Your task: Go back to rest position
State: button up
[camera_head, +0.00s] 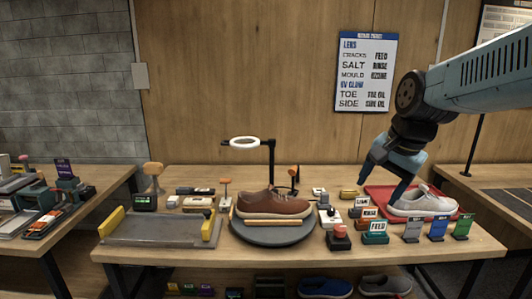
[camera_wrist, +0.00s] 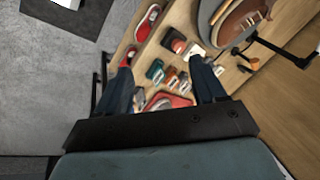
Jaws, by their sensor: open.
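My gripper (camera_head: 383,190) is open and empty at the right of the workbench. Its fingers point down beside the heel end of a white sneaker (camera_head: 428,202), which sits on a red tray (camera_head: 374,196). Whether a finger touches the shoe or tray, I cannot tell. In the wrist view the two dark fingers of my gripper (camera_wrist: 163,82) are spread apart, with nothing held between them. A brown shoe (camera_head: 273,202) rests on a round grey turntable (camera_head: 262,237) in the middle of the bench. It also shows in the wrist view (camera_wrist: 240,22).
Labelled blocks, a red button (camera_head: 339,232) and upright cards (camera_head: 437,229) crowd the right front. A grey tray (camera_head: 158,230) lies at left. Above the bench is mostly open room before the wooden wall.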

jog(key=s+a+n+t+h, duration=0.1)
jog(key=s+n+t, duration=0.1)
jog(key=s+n, duration=0.6)
jog(key=shift+s+r+n, duration=0.4)
jog(key=shift+s, duration=0.3)
